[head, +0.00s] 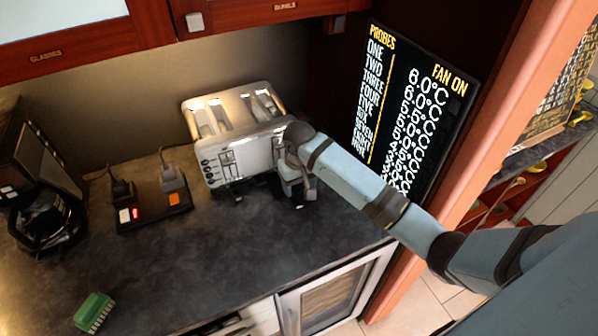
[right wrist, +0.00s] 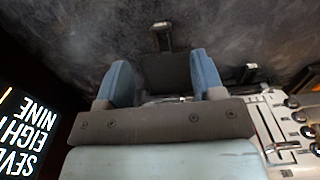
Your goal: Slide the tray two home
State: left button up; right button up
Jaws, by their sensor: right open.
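A silver toaster (head: 235,150) with several slots stands at the back of the dark counter. A dark flat tray (right wrist: 165,72) with a small upright handle (right wrist: 162,38) sticks out low from the toaster's front in the right wrist view; I take it for tray two, but no label is readable. A second, similar handle (right wrist: 248,73) sits closer to the toaster. My right gripper (head: 298,196) is at the toaster's right front corner. In the right wrist view its blue fingers (right wrist: 163,78) are open, one on each side of the dark tray. Contact cannot be told. My left gripper is not in view.
A black power strip (head: 155,212) with plugs lies left of the toaster, near a coffee maker (head: 45,205). The counter (head: 230,260) before the toaster is clear.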

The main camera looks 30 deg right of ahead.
aim_at(299, 205)
notch_tip(299, 205, down, 8)
jog(key=shift+f+p, duration=0.15)
jog(key=shift+p, duration=0.2)
jog(key=c, duration=1)
jog(key=shift+w, duration=0.1)
jog(key=shift+c, duration=0.2)
